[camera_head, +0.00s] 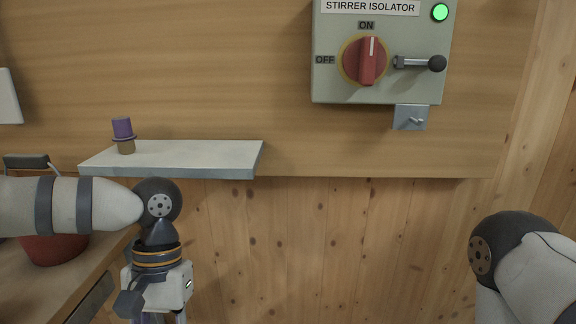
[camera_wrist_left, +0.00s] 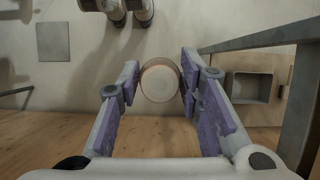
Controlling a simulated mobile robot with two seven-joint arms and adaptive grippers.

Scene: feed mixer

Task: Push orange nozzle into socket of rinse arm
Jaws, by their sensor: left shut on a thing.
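My left gripper hangs pointing down in the lower left of the head view, its fingers cut off by the bottom edge. In the left wrist view my left gripper (camera_wrist_left: 160,78) has its purple-padded fingers on either side of a round pale thing (camera_wrist_left: 160,82) with a tan rim, seen end-on, and is shut on it. I cannot tell if this is the orange nozzle, as no clear orange shows. I cannot make out the rinse arm or its socket in either view. My right gripper is not in view; only part of my right arm shows.
A pale shelf (camera_head: 200,156) behind my left arm bears a purple-topped brown piece (camera_head: 123,134). A red pot (camera_head: 55,249) stands on the wooden counter at lower left. The stirrer isolator box (camera_head: 385,86) is on the wall. Grey bars (camera_wrist_left: 262,38) flank the fingers at right in the wrist view.

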